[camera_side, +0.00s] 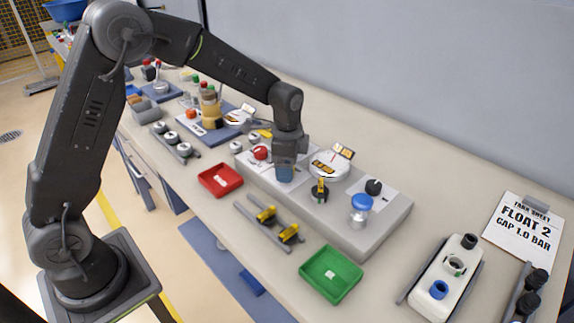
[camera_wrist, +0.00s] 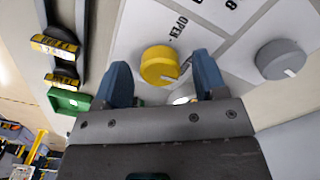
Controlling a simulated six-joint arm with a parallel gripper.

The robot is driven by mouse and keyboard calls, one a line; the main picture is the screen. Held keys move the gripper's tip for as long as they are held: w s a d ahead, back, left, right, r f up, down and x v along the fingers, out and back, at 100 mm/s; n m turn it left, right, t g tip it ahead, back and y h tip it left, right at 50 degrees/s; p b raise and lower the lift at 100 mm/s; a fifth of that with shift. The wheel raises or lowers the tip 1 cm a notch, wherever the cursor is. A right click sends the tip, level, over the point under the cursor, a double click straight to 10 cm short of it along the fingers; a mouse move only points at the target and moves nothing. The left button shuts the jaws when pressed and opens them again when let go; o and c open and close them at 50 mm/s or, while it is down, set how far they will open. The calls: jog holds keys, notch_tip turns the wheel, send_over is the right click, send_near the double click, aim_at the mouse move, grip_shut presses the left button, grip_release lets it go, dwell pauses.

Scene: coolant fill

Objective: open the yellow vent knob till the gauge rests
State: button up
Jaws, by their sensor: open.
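The yellow vent knob (camera_wrist: 160,65) is round with a white mark, on a white panel beside the printed word OPEN in the wrist view. My gripper (camera_wrist: 161,76) is open, with one blue finger at either side of the knob in that picture; I cannot tell whether they touch it. In the side view my gripper (camera_side: 285,172) points down over the grey box, and I cannot make out the knob there. A round white gauge (camera_side: 328,166) with a red needle stands just right of my gripper. Its reading is too small to tell.
A grey knob (camera_wrist: 280,58) is right of the yellow one. On the grey box (camera_side: 375,232) are a red knob (camera_side: 260,153), a yellow lever (camera_side: 321,187), a black knob (camera_side: 373,186) and a blue-capped jar (camera_side: 360,211). Red (camera_side: 220,180) and green (camera_side: 330,274) trays lie in front.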

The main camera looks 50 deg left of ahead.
jog(key=shift+f, duration=0.15)
jog(key=shift+c, duration=0.2)
jog(key=c, duration=0.9)
